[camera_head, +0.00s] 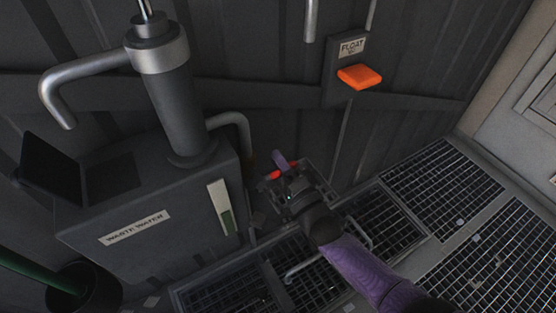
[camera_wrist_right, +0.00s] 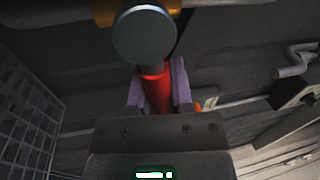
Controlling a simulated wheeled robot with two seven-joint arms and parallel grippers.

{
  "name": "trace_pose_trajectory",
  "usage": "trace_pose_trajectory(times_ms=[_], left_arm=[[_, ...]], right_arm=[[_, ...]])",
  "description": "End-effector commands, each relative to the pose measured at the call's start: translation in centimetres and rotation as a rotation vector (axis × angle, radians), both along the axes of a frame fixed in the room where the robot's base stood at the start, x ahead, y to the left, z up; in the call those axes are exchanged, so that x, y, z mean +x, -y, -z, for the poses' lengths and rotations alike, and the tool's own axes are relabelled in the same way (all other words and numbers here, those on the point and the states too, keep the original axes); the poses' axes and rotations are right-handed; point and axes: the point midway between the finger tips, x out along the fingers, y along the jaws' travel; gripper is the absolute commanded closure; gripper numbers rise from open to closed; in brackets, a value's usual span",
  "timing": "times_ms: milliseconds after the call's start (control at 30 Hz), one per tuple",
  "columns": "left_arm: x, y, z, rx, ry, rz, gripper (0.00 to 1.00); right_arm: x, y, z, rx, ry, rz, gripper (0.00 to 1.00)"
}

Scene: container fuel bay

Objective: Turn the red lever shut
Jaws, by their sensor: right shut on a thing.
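The red lever (camera_wrist_right: 156,92) runs between the two purple fingers of my right gripper (camera_wrist_right: 160,90) in the right wrist view, and the fingers are shut on it. A round grey cap (camera_wrist_right: 145,36) sits at the lever's far end in that view. In the head view, red parts of the lever (camera_head: 274,176) show beside my right gripper (camera_head: 283,168), low beside the waste water box. The gripper hides most of the lever there. My left gripper is not in view.
The waste water box (camera_head: 180,212) with its pump column (camera_head: 177,110) stands on the left. An orange float switch (camera_head: 359,77) is on the wall above right. Floor grating (camera_head: 440,185) lies right and below. A green pole (camera_head: 40,272) leans at lower left.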

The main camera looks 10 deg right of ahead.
Motion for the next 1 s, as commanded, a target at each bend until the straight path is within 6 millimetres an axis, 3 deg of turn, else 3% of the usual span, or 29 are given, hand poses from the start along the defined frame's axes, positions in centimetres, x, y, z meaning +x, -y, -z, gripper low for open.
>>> trace_pose_trajectory(times_ms=[333, 833, 867, 900, 1000], left_arm=[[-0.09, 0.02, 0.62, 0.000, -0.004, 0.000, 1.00], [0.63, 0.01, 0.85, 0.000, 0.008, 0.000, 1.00], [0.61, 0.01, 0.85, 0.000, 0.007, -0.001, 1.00], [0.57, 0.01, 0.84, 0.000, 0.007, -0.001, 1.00], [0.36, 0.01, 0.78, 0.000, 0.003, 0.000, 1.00]], right_arm=[[-0.09, -0.19, 0.66, 0.103, -0.035, -0.005, 1.00], [-0.08, -0.23, 0.62, 0.118, -0.039, -0.005, 1.00], [-0.07, -0.24, 0.62, 0.118, -0.039, -0.005, 0.69], [-0.07, -0.23, 0.62, 0.118, -0.039, -0.005, 0.60], [-0.05, -0.16, 0.61, 0.116, -0.038, -0.004, 0.58]])
